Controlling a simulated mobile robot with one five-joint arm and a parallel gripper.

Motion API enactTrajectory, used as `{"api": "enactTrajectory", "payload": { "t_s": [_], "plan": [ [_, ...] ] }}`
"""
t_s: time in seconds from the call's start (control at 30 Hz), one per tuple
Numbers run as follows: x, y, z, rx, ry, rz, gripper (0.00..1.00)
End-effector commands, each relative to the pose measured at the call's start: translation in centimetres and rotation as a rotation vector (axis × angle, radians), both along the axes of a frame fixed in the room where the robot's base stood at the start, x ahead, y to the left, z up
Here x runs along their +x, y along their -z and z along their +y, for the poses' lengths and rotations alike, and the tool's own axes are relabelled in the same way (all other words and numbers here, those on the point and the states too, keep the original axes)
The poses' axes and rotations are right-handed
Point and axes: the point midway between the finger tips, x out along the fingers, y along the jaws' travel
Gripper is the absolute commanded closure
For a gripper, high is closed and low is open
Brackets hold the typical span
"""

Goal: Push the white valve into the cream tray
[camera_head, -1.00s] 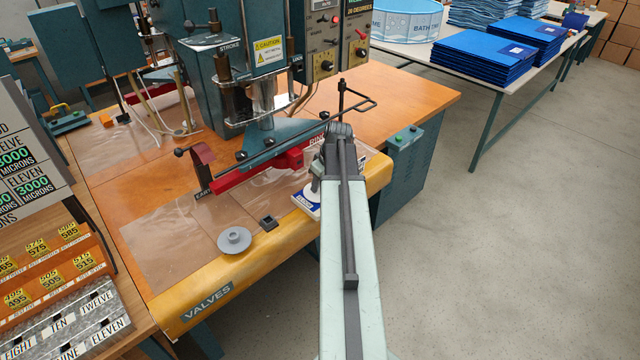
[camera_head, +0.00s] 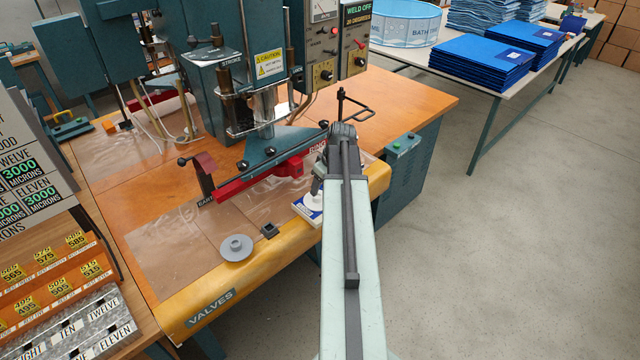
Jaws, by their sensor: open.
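The white valve (camera_head: 313,201) stands on a blue-and-white block or booklet (camera_head: 305,214) near the front right of the orange work table. My arm hides its right side. My gripper (camera_head: 317,184) points down just above and beside the valve, mostly hidden behind my arm. It is open; whether it touches the valve cannot be seen. A yellow-cream trough-like front edge (camera_head: 250,283) labelled VALVES runs along the table just in front of the valve. I cannot tell whether this is the cream tray.
A grey flanged disc (camera_head: 236,247) and a small black block (camera_head: 269,231) lie left of the valve. The welding machine's red bar (camera_head: 262,178) stands close behind. A black handle (camera_head: 355,106) rises beyond my arm. The floor at right is clear.

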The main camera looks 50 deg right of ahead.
Motion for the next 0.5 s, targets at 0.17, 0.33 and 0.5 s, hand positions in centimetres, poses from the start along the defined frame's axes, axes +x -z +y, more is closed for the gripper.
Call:
{"api": "enactTrajectory", "payload": {
  "t_s": [0.17, 0.33, 0.5],
  "plan": [
    [-0.8, -3.2, 0.1, 0.000, 0.000, 0.000, 0.44],
    [-0.9, -2.9, 0.1, 0.001, 0.000, 0.000, 0.44],
    [-0.9, -2.9, 0.1, 0.000, 0.000, 0.000, 0.44]
  ]
}}
